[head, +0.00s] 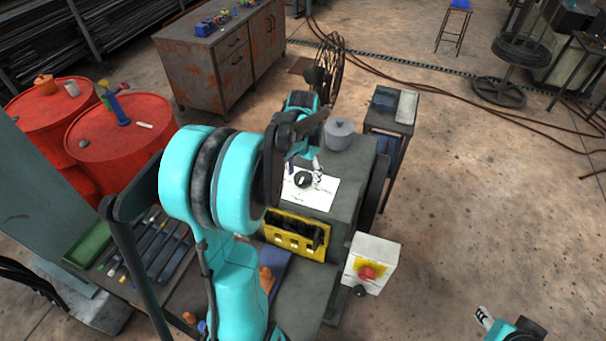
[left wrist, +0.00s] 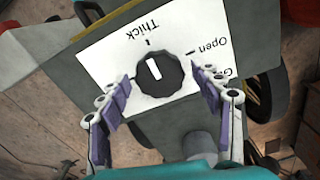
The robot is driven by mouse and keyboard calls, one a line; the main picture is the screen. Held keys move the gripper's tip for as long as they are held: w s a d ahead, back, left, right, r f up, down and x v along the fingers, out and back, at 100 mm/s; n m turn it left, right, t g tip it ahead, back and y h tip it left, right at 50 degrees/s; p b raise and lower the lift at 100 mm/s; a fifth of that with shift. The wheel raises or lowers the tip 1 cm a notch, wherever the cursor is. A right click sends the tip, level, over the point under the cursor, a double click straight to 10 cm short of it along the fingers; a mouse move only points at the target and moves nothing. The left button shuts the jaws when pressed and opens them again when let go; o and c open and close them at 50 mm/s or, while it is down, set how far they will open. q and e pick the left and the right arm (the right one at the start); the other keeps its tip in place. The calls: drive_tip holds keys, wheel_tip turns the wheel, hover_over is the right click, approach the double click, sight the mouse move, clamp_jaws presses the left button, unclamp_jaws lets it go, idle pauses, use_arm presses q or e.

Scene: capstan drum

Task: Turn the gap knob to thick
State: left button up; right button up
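The gap knob (left wrist: 160,75) is a dark, ridged round knob with a white pointer line, on a white label plate (left wrist: 105,62). In the left wrist view the pointer aims at the tick beside "Thick", or very near it; "Open" has another tick to the right. In the head view the knob (head: 303,180) shows on the machine's top plate (head: 322,193). My left gripper (left wrist: 162,84) is open, one finger on each side of the knob, seemingly apart from it. My right gripper (head: 484,313) is partly visible at the lower right, away from the machine; its opening is unclear.
A yellow slotted block (head: 292,242) and a white box with a red button (head: 368,273) sit at the machine's near side. A grey pot (head: 339,133) stands behind the plate. Red drums (head: 115,145) and a tool tray are left. Floor at right is largely clear.

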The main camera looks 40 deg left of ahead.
sight(303, 177)
use_arm(q)
wheel_tip(303, 177, up, 12)
idle(0.7)
idle(0.5)
